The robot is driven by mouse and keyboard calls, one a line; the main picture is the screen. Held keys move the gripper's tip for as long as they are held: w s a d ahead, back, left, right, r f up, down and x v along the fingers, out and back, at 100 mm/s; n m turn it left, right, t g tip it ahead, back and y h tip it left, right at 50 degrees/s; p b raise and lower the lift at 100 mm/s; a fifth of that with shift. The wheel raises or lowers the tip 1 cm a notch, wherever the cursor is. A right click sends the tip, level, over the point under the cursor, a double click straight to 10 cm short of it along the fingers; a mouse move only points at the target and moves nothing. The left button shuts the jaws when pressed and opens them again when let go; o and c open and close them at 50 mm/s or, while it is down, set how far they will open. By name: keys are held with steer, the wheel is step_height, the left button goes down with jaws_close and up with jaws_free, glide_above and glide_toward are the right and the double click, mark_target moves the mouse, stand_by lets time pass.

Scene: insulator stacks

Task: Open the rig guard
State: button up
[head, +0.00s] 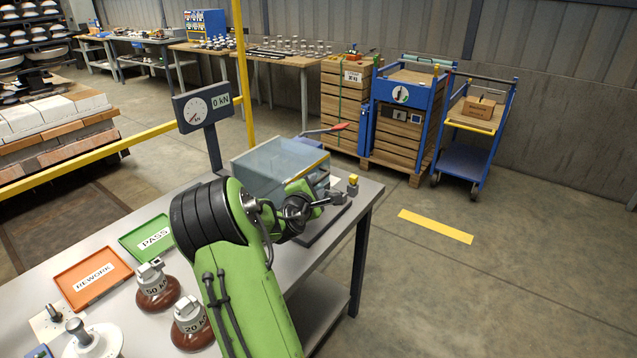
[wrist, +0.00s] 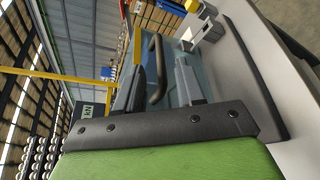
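The rig guard (head: 265,160) is a clear bluish box cover with a yellow strip, down over the rig on the grey bench. My gripper (wrist: 158,68) is open, with one finger on each side of the handle in the wrist view. I cannot tell whether either finger touches it. In the head view my green arm hides the handle and part of the guard front.
A gauge (head: 193,108) stands behind the guard, and a red-tipped lever (head: 333,128) beyond it. A small yellow-topped block (head: 352,184) is at the bench's right edge. Floor to the right is clear.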

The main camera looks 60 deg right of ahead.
mark_target(320, 181)
steer(key=x, duration=0.5)
steer(key=shift+c, duration=0.5)
jaws_close()
